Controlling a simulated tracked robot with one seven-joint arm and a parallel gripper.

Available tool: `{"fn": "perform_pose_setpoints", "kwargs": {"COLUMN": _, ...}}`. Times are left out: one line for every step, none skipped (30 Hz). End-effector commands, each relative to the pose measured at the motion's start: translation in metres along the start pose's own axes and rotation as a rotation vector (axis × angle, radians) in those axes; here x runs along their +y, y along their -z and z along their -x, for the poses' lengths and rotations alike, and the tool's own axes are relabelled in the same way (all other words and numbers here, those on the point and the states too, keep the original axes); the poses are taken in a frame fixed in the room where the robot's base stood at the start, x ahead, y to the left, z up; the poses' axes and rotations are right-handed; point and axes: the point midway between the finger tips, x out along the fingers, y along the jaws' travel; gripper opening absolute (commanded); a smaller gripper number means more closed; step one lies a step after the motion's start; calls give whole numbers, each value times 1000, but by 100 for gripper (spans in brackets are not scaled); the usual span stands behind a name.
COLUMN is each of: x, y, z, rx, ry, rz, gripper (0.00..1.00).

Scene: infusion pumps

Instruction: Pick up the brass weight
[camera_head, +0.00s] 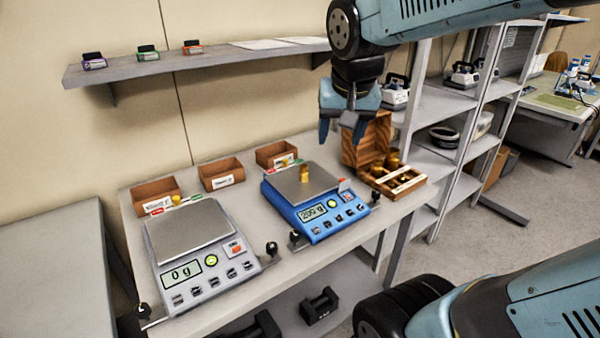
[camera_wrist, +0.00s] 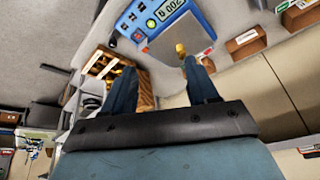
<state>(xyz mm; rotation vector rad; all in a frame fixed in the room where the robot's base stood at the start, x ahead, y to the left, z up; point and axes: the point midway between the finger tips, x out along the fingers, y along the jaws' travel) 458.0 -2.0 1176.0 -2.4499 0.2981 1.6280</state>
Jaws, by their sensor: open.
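A brass weight (camera_head: 304,173) stands on the metal pan of the blue scale (camera_head: 318,212), whose display reads about 200 g. In the wrist view the brass weight (camera_wrist: 181,49) shows on the pan just beyond one fingertip. More brass weights (camera_head: 392,160) sit in an open wooden box (camera_head: 408,189) right of the blue scale. My gripper (camera_head: 340,136) is open and empty, pointing down above and a little right of the weight on the pan. In the wrist view its fingers (camera_wrist: 160,72) are spread wide with nothing between them.
A grey scale (camera_head: 190,250) reading 0 g stands on the left of the table. Several brown bins (camera_head: 221,174) line the table's back edge. The box's raised lid (camera_head: 367,140) stands close to my gripper. A wall shelf (camera_head: 200,61) is behind and shelving (camera_head: 440,110) is right.

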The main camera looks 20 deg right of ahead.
Motion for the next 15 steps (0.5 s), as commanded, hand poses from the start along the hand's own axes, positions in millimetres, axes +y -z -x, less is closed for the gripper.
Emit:
{"fn": "perform_pose_setpoints", "kwargs": {"x": -6, "y": 11, "z": -8, "rx": -18, "ry": -18, "rz": -37, "gripper": 58}}
{"fn": "perform_pose_setpoints", "kwargs": {"x": -9, "y": 18, "z": -12, "rx": -23, "ry": -30, "rz": -64, "gripper": 58}}
{"fn": "perform_pose_setpoints", "kwargs": {"x": -13, "y": 26, "z": -18, "rx": -31, "ry": -46, "rz": -101, "gripper": 58}}
{"fn": "perform_pose_setpoints", "kwargs": {"x": -16, "y": 32, "z": -22, "rx": -35, "ry": -58, "rz": -128, "gripper": 58}}
{"fn": "perform_pose_setpoints", "kwargs": {"x": -20, "y": 38, "z": -27, "rx": -39, "ry": -70, "rz": -154, "gripper": 58}}
{"fn": "perform_pose_setpoints", "kwargs": {"x": -24, "y": 46, "z": -34, "rx": -44, "ry": -88, "rz": -190, "gripper": 58}}
{"fn": "perform_pose_setpoints", "kwargs": {"x": -28, "y": 52, "z": -39, "rx": -46, "ry": -100, "rz": -216, "gripper": 58}}
{"fn": "perform_pose_setpoints", "kwargs": {"x": -31, "y": 58, "z": -44, "rx": -47, "ry": -114, "rz": -243, "gripper": 58}}
{"fn": "perform_pose_setpoints", "kwargs": {"x": -37, "y": 65, "z": -51, "rx": -48, "ry": -131, "rz": -278, "gripper": 58}}
{"fn": "perform_pose_setpoints", "kwargs": {"x": -41, "y": 71, "z": -57, "rx": -48, "ry": -144, "rz": -303, "gripper": 58}}
{"fn": "perform_pose_setpoints", "kwargs": {"x": -45, "y": 76, "z": -63, "rx": -48, "ry": -158, "rz": -330, "gripper": 58}}
{"fn": "perform_pose_setpoints", "kwargs": {"x": -51, "y": 83, "z": -71, "rx": -45, "ry": -175, "rz": -363, "gripper": 58}}
{"fn": "perform_pose_setpoints", "kwargs": {"x": -55, "y": 87, "z": -77, "rx": -43, "ry": -188, "rz": -387, "gripper": 58}}
{"fn": "perform_pose_setpoints", "kwargs": {"x": -59, "y": 92, "z": -83, "rx": -39, "ry": -201, "rz": -411, "gripper": 58}}
{"fn": "perform_pose_setpoints", "kwargs": {"x": -65, "y": 98, "z": -91, "rx": -35, "ry": -216, "rz": -441, "gripper": 58}}
